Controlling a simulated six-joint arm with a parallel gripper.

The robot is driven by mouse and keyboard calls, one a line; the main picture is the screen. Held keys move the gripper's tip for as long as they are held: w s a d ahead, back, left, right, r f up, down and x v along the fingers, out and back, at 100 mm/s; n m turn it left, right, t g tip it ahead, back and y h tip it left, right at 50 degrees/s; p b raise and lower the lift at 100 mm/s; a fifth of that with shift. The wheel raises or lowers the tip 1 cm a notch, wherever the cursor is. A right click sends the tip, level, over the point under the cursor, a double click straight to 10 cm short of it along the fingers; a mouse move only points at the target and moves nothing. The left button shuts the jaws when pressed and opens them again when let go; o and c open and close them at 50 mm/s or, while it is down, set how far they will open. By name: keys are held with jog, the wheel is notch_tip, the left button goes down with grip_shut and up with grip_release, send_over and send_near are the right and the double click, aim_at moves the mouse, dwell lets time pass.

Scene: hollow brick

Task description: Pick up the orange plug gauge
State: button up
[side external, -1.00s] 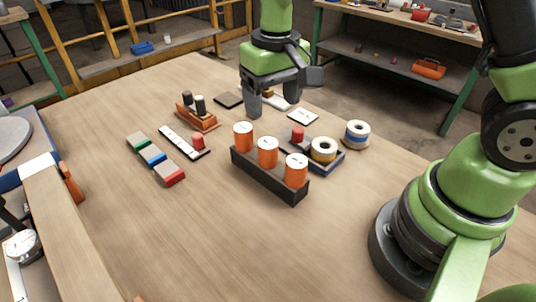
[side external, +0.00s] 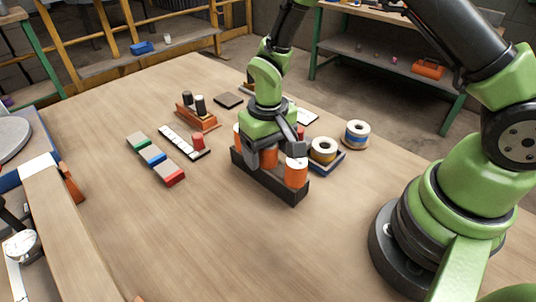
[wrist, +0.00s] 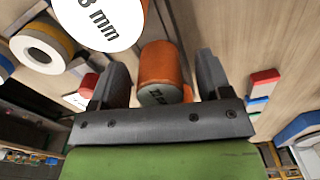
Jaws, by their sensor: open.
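Three orange plug gauges with white tops stand in a row in a dark holder (side external: 262,180). My gripper (side external: 270,156) is open over the middle plug gauge (side external: 268,156), with a finger on either side of it. In the wrist view my gripper (wrist: 161,66) has the orange middle plug gauge (wrist: 161,62) between its spread fingers, and no clear contact shows. The right plug gauge (side external: 296,174) stands clear; a big white top marked "8 mm" (wrist: 98,18) fills the wrist view's upper left.
A tray with a yellow-and-white ring (side external: 323,150) sits right of the holder, and a blue-and-white ring (side external: 357,134) beyond. Coloured blocks (side external: 155,157), a white strip with a red knob (side external: 198,142) and an orange stand (side external: 197,121) lie left. The front table is clear.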

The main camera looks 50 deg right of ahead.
jog(key=shift+c, duration=0.4)
jog(key=c, duration=1)
jog(key=shift+r, duration=0.1)
